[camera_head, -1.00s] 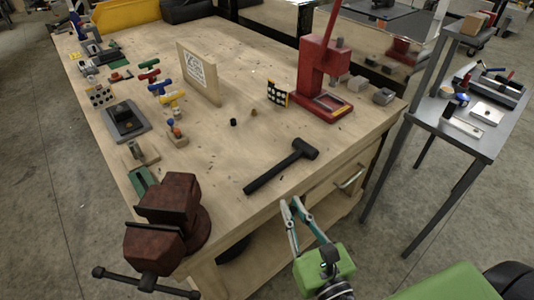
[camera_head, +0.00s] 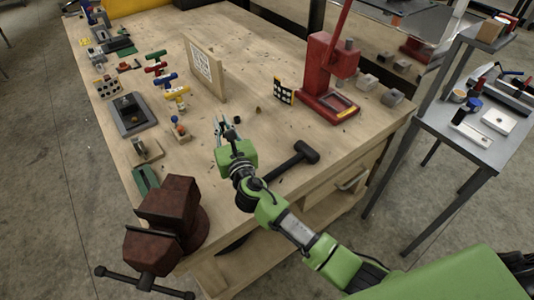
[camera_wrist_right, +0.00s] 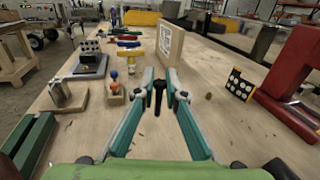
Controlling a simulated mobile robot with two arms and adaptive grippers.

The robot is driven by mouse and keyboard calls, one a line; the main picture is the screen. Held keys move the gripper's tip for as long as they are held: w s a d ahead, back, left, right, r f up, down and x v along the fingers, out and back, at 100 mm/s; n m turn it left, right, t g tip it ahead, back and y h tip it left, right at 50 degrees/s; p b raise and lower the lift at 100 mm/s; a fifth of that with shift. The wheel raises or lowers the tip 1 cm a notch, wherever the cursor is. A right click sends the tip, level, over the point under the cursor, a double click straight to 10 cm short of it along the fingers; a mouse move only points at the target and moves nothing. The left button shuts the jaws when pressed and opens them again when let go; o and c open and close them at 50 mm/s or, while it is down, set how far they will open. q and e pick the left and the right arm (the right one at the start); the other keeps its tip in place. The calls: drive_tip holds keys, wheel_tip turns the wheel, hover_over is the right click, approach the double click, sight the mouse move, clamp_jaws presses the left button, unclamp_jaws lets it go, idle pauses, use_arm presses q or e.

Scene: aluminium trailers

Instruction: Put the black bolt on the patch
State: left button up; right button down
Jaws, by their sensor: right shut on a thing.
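My right gripper (camera_head: 227,121) is over the workbench, left of the black hammer. In the right wrist view its fingertips (camera_wrist_right: 160,76) are closed on the black bolt (camera_wrist_right: 158,98), which is upright with its wider head at the top. In the head view the bolt (camera_head: 237,120) is a small dark spot at the fingertips. I cannot tell how far it is above the wood. I cannot make out for sure which surface is the patch. My left gripper is not in view.
The black hammer (camera_head: 292,158) lies right of my right arm. A red press (camera_head: 328,75), a black-and-yellow dotted board (camera_head: 284,92) and an upright wooden panel (camera_head: 205,70) stand beyond. A brown vise (camera_head: 165,215) is at the near left. Bare wood surrounds the gripper.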

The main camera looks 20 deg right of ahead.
drive_tip(key=d+f+b, duration=0.1)
drive_tip(key=d+f, duration=0.1)
drive_tip(key=d, duration=0.1)
drive_tip(key=s+d+f+b, duration=0.1)
drive_tip(key=d+f, duration=0.2)
drive_tip(key=d, duration=0.1)
drive_tip(key=d+f+b, duration=0.1)
drive_tip(key=d+f, duration=0.2)
drive_tip(key=d, duration=0.1)
drive_tip(key=shift+s+d+f, duration=0.2)
drive_tip(key=shift+s+d, duration=0.05)
drive_tip(key=shift+d+f+b, duration=0.35)
drive_tip(key=shift+d+b, duration=0.05)
drive_tip(key=shift+b, duration=0.15)
drive_tip(key=f+b, duration=0.2)
drive_tip(key=f, duration=0.1)
drive_tip(key=shift+s+d+b, duration=0.1)
drive_tip(key=shift+d+b, duration=0.25)
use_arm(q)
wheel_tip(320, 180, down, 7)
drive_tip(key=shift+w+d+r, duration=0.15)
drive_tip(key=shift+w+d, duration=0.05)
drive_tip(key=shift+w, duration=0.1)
use_arm(e)
drive_tip(key=shift+a+f, duration=0.1)
drive_tip(key=shift+f, duration=0.1)
drive_tip(key=shift+f+b, duration=0.2)
drive_tip(key=shift+b, duration=0.1)
drive_tip(key=c, duration=2.1)
unclamp_jaws()
